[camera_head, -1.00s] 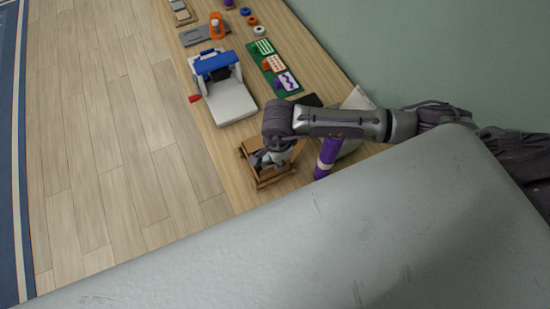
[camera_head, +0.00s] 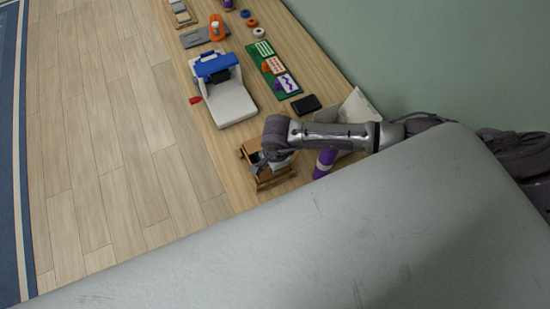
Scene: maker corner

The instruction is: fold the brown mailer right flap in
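The brown mailer (camera_head: 286,178) is a small open box near the bench's front edge, low in the middle of the view. One of its flaps (camera_head: 246,150) shows at its upper left side. My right arm reaches in from the right, and its gripper (camera_head: 259,166) is down over the mailer's left part. The gripper and wrist hide part of the box, including some of its flaps. The fingers are too small and dark to tell whether they are open or shut. My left gripper is not in view.
A purple bottle-like object (camera_head: 323,163) stands just right of the mailer, under my forearm. A black box (camera_head: 306,104), a white-and-blue machine (camera_head: 232,103) and a green board (camera_head: 275,70) lie farther back. A pale upright panel (camera_head: 355,107) stands near the wall.

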